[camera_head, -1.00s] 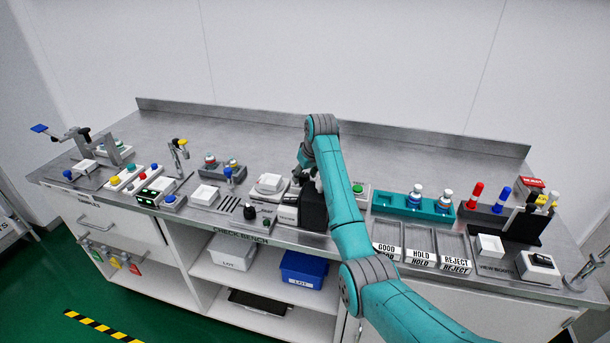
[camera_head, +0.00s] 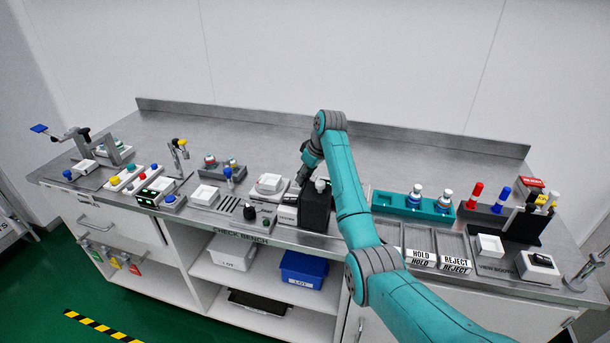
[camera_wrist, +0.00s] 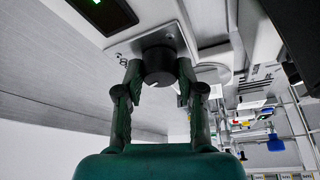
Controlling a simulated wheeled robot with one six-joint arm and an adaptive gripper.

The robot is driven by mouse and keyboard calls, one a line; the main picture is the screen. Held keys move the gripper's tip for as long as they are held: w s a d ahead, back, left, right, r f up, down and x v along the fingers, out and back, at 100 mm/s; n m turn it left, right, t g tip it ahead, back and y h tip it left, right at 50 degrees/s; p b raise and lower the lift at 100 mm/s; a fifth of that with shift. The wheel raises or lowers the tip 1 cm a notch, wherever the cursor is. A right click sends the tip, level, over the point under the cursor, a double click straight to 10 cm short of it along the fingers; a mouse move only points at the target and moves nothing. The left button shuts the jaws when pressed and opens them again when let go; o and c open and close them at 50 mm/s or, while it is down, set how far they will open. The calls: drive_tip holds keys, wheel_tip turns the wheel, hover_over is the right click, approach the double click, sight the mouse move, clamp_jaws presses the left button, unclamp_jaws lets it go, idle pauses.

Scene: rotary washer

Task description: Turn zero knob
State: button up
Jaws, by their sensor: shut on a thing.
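The zero knob (camera_wrist: 158,68) is a black round knob with a small light mark, on a pale panel beside a dark display (camera_wrist: 104,12) with green lit digits, in the wrist view. My gripper (camera_wrist: 158,74) has one finger on each side of the knob and is shut on it. In the head view my gripper (camera_head: 299,184) is low at the middle of the bench, left of a black box (camera_head: 316,209). I cannot make out the knob there.
A white-topped scale (camera_head: 269,183) and a black knob (camera_head: 250,213) stand left of my gripper. A teal rack with bottles (camera_head: 400,205) and HOLD and REJECT trays (camera_head: 455,243) are to the right. The bench behind is clear.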

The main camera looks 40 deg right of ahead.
drive_tip(key=n+y, duration=0.1)
drive_tip(key=n, duration=0.2)
drive_tip(key=shift+d+n+g, duration=0.1)
drive_tip(key=shift+n+g, duration=0.2)
drive_tip(key=shift+g, duration=0.1)
drive_tip(key=shift+w+n+g+y, duration=0.1)
drive_tip(key=shift+n+g+y, duration=0.45)
drive_tip(key=shift+n, duration=1.25)
drive_tip(key=o, duration=1.1)
drive_tip(key=shift+o, duration=0.2)
drive_tip(key=v, duration=1.2)
drive_tip(key=shift+d, duration=0.15)
drive_tip(key=shift+f, duration=0.1)
